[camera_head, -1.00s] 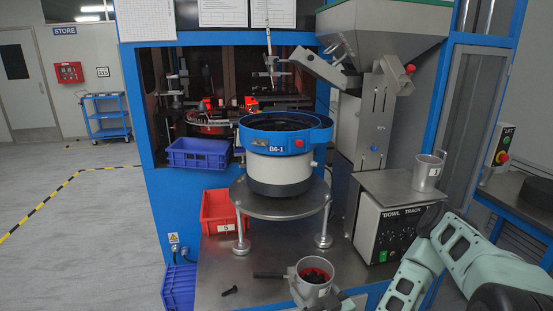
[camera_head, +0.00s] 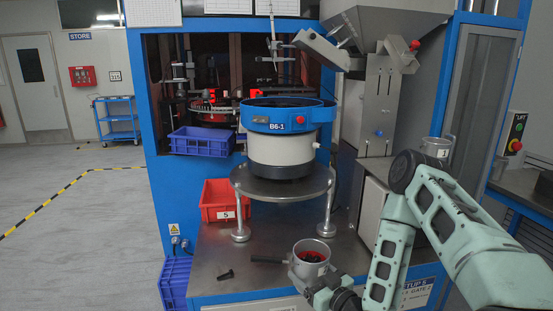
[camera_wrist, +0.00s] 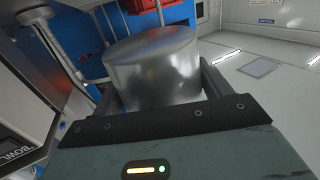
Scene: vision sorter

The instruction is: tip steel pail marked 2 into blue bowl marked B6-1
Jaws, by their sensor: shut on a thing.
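A steel pail (camera_head: 311,254) stands low in front of the round stand in the head view. It looks upright, with a red inside and dark small parts in it. No number shows on it. My gripper (camera_head: 305,276) is shut on the pail; in the wrist view its fingers (camera_wrist: 160,92) lie on either side of the shiny pail wall (camera_wrist: 150,68). The blue bowl marked B6-1 (camera_head: 287,116) sits higher up and behind the pail, on its pale drum. Its inside looks dark.
The round stand (camera_head: 281,184) rises behind the pail. A red bin (camera_head: 219,200) and a blue bin (camera_head: 200,142) are at the left. Another steel pail (camera_head: 437,148) stands at the right. A dark bolt (camera_head: 225,274) and a black rod (camera_head: 268,259) show near the held pail.

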